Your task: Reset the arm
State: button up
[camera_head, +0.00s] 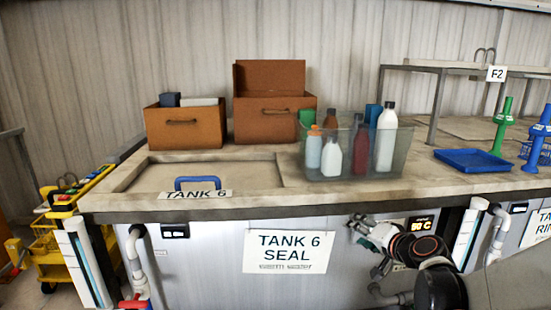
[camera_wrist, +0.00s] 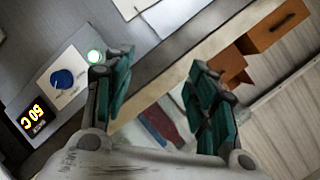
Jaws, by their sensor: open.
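My gripper (camera_head: 362,226) is in front of the tank 6 front panel, below the bench's front edge and right of the "TANK 6 SEAL" sign. In the wrist view my gripper (camera_wrist: 155,95) shows two teal-padded fingers, spread apart with nothing held between them. In the head view my arm partly covers that display (camera_head: 422,224).
The bench top holds two brown boxes (camera_head: 186,127), a clear bin (camera_head: 400,150) of bottles, a blue tray (camera_head: 472,161) and green and blue stands. The closed tank 6 lid has a blue handle (camera_head: 197,181). A yellow cart (camera_head: 50,235) stands at the left.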

jog(key=s+a+r+n+g, duration=0.2)
jog(key=s+a, duration=0.2)
jog(key=s, duration=0.3)
jog(key=s+a+r+n+g, duration=0.1)
jog(key=s+a+n+g, duration=0.1)
jog(key=s+a, duration=0.35)
jog(key=s+d+f+n+g+h+b, duration=0.1)
jog(key=s+d+n+h, duration=0.1)
jog(key=s, duration=0.7)
jog(key=s+d+f+n+g+h+b, duration=0.1)
jog(key=s+d+f+h, duration=0.1)
jog(key=s, duration=0.7)
jog(key=shift+s+d+f+n, duration=0.2)
jog(key=shift+s+d+n, duration=0.2)
jog(key=shift+d, duration=0.4)
